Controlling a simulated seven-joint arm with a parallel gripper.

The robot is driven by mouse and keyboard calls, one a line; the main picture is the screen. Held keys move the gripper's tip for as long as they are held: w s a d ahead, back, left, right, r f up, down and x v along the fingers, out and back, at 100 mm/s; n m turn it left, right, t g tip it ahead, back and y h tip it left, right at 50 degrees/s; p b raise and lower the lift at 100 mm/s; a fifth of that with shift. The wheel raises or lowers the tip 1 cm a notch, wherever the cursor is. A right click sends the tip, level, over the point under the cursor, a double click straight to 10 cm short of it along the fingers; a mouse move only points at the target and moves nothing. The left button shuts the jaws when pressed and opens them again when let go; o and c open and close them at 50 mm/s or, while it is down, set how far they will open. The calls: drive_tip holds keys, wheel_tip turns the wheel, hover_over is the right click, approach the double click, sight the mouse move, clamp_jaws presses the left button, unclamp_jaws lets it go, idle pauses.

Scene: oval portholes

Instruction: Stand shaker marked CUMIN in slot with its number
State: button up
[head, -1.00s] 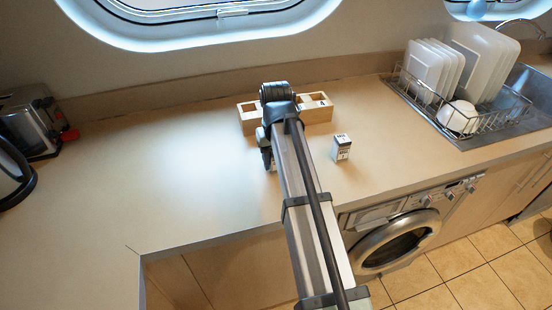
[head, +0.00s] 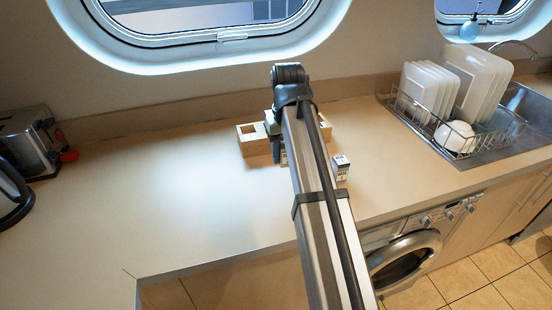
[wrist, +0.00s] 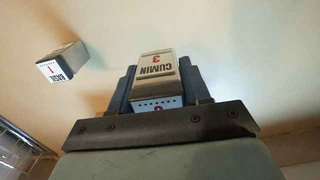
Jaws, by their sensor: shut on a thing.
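The CUMIN shaker (wrist: 157,65), pale with a red 3 under its name, is between the dark fingers of my gripper (head: 277,150), which is shut on it. In the wrist view its label reads upside down and its holed end faces the camera. In the head view only a small part of the shaker (head: 284,158) shows beside the arm. The light wooden slot rack (head: 254,149) stands just behind the gripper. An open slot shows at its left end; my arm hides its middle, and the slot numbers are not readable.
A second shaker, marked BASIL 1 (wrist: 62,63), stands on the counter right of my arm in the head view (head: 341,168). A dish rack (head: 440,130) with plates and the sink are farther right. A toaster (head: 28,145) is far left.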

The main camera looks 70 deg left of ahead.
drive_tip(key=w+a+r, duration=0.1)
drive_tip(key=w+a, duration=0.4)
drive_tip(key=a, duration=0.6)
drive_tip(key=w+a+r, duration=0.1)
drive_tip(key=w+a, duration=0.4)
drive_tip(key=a, duration=0.6)
drive_tip(key=shift+w, duration=0.25)
drive_tip(key=shift+f, duration=1.75)
drive_tip(key=shift+f, duration=1)
drive_tip(key=shift+r, duration=0.9)
drive_tip(key=shift+f, duration=0.55)
idle(1.3)
